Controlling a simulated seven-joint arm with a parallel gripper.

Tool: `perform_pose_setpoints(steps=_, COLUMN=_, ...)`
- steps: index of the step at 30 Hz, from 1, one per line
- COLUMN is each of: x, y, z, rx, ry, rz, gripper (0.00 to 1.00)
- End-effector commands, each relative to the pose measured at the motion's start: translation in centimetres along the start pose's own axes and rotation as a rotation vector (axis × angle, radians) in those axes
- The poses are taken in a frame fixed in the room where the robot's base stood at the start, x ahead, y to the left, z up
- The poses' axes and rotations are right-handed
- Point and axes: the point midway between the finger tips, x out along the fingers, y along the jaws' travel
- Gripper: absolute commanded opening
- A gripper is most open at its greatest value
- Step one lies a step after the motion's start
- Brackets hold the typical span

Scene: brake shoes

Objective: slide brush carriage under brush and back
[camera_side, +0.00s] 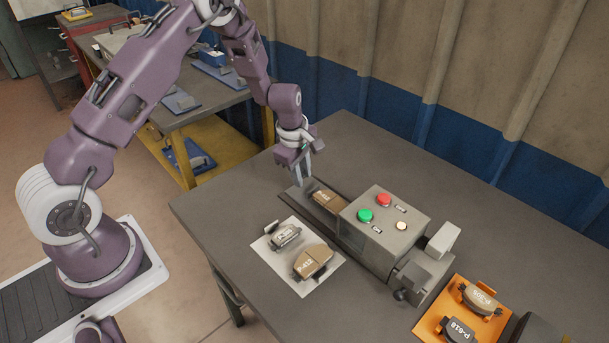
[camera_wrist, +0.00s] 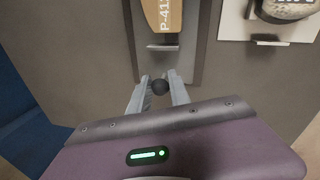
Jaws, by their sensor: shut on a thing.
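The carriage sits at the left end of a grey track (camera_side: 299,195) that runs to the brush machine (camera_side: 385,222). A tan brake shoe (camera_side: 325,199) lies on it, beside the machine's grey housing. The brush itself is hidden by the housing. In the wrist view the tan shoe (camera_wrist: 162,20), marked "P-41" and partly cut off, lies ahead of a round black knob (camera_wrist: 159,87) at the carriage's near end. My gripper (camera_side: 307,177) is at that end, pointing down. In the wrist view its fingers (camera_wrist: 158,90) are shut on the knob, one on each side.
A white mat (camera_side: 268,245) with a grey shoe (camera_side: 285,236) and a tan shoe (camera_side: 313,262) lies in front of the track. The housing carries green, red and white buttons. An orange tray (camera_side: 431,326) with shoes is at right. The table's back left is clear.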

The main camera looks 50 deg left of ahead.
Motion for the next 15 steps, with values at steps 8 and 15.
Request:
perform_pose_setpoints(steps=8, x=0.00, y=0.14, z=-0.54, rx=-0.007, ry=0.008, rz=0.004, gripper=0.45)
perform_pose_setpoints(steps=15, x=-0.71, y=0.20, z=-0.43, rx=-0.005, ry=0.007, rz=0.006, gripper=0.45)
